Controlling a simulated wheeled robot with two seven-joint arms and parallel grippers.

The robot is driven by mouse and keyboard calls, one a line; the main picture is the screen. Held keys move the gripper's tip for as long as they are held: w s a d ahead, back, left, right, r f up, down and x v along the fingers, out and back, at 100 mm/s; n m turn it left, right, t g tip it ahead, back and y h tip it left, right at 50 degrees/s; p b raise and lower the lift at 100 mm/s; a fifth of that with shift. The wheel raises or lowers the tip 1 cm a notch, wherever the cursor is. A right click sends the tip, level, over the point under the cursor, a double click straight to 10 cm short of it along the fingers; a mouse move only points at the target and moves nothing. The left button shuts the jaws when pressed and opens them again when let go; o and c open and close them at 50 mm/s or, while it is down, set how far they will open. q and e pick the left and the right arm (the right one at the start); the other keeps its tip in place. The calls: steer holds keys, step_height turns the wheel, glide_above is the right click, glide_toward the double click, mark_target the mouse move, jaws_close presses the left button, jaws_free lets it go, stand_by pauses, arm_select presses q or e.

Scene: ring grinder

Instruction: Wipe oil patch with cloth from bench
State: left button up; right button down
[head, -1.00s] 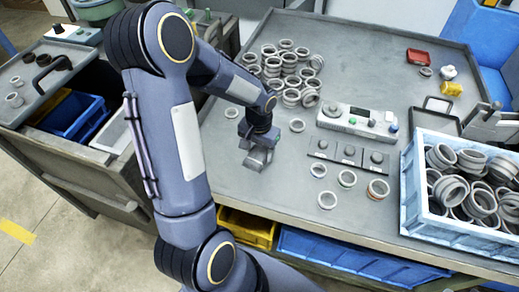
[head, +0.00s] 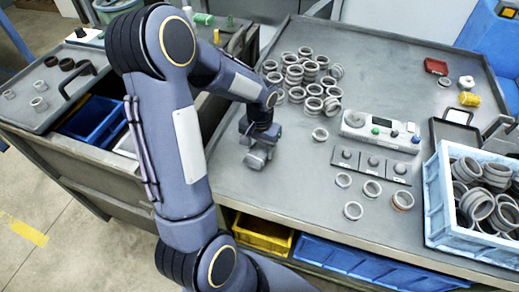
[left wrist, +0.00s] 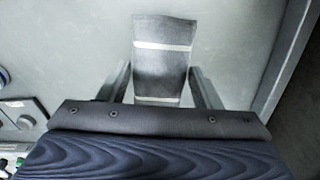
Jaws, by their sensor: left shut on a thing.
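My left gripper (head: 258,146) is low over the front left part of the grey bench top (head: 235,180) in the head view. It is shut on a grey cloth (left wrist: 162,60), which shows in the left wrist view between the two fingers, with pale stripes across it. In the head view the cloth (head: 256,162) is a small grey shape under the gripper. I cannot tell whether it touches the bench. I cannot make out an oil patch in either view. My right gripper is not in view.
Many metal rings (head: 303,78) lie to the right of the gripper, with a control box (head: 380,132) and a blue crate of rings (head: 437,205) farther right. A side cart (head: 60,145) stands left. Bench top around the gripper is mostly bare.

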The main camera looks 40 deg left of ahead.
arm_select(q)
steer(key=shift+d+r+p, duration=0.15)
steer(key=shift+r+p, duration=0.15)
steer(key=shift+r, duration=0.35)
steer(key=shift+r+p, duration=0.65)
steer(key=shift+r, duration=0.05)
steer(key=shift+r+p, duration=1.2)
steer(key=shift+r, duration=0.35)
